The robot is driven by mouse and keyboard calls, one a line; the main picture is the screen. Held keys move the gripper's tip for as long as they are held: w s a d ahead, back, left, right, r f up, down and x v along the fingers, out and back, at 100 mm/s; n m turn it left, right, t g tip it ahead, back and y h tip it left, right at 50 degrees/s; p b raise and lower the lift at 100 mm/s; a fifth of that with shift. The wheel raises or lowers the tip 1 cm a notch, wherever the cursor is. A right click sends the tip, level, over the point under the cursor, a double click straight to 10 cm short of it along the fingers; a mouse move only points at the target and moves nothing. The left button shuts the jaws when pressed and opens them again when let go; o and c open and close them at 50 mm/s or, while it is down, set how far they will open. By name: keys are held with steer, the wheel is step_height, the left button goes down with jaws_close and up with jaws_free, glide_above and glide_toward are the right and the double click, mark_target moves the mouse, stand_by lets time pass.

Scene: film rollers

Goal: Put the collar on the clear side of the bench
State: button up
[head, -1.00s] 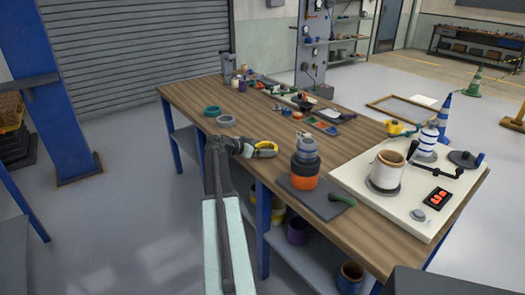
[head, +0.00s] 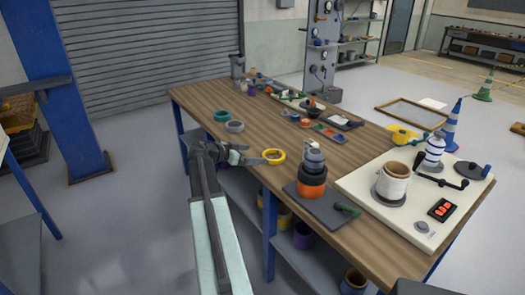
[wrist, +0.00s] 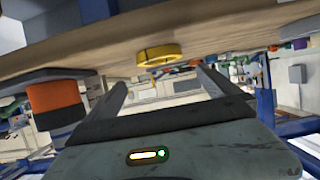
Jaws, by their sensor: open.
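A yellow ring (head: 273,156), which I take for the collar, lies flat on the wooden bench (head: 200,97) near its front edge, left of the grey pad. In the wrist view the yellow ring (wrist: 158,55) lies ahead of my fingers, with a gap. My gripper (head: 246,157) is at the bench's front edge, just left of the ring. The wrist view shows my gripper (wrist: 160,88) with its two fingers apart and nothing between them.
A teal ring (head: 221,116) and a grey ring (head: 234,127) lie farther back. An orange and grey stack (head: 313,175) stands on a dark pad right of the yellow ring. A cream panel (head: 352,186) with a white roller fills the right end. Small parts line the far edge.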

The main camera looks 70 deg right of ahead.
steer(key=shift+w+a+r, duration=0.2)
steer(key=shift+w+a, duration=0.15)
steer(key=shift+a, duration=0.15)
steer(key=w+a+f+n+t+y, duration=0.2)
steer(key=w+a+f+n, duration=0.2)
steer(key=w+a, duration=0.5)
steer(key=w+a+f+n+t+y, duration=0.1)
steer(key=w+a+f+n+t, duration=0.25)
steer(key=a, duration=1.05)
steer(key=w+a+f+n+t+y, duration=0.1)
steer(key=w+a+f+n+y, duration=0.15)
steer(key=w+a+n, duration=0.5)
steer(key=a+f+n+y, duration=0.2)
steer(key=a+n+y, duration=0.1)
steer(key=a, duration=1.7)
steer(key=a+f+n+y, duration=0.2)
steer(key=a+n, duration=0.4)
steer(key=a, duration=1.3)
steer(key=shift+w+a+f+t+y, duration=0.35)
steer(key=shift+y, duration=0.1)
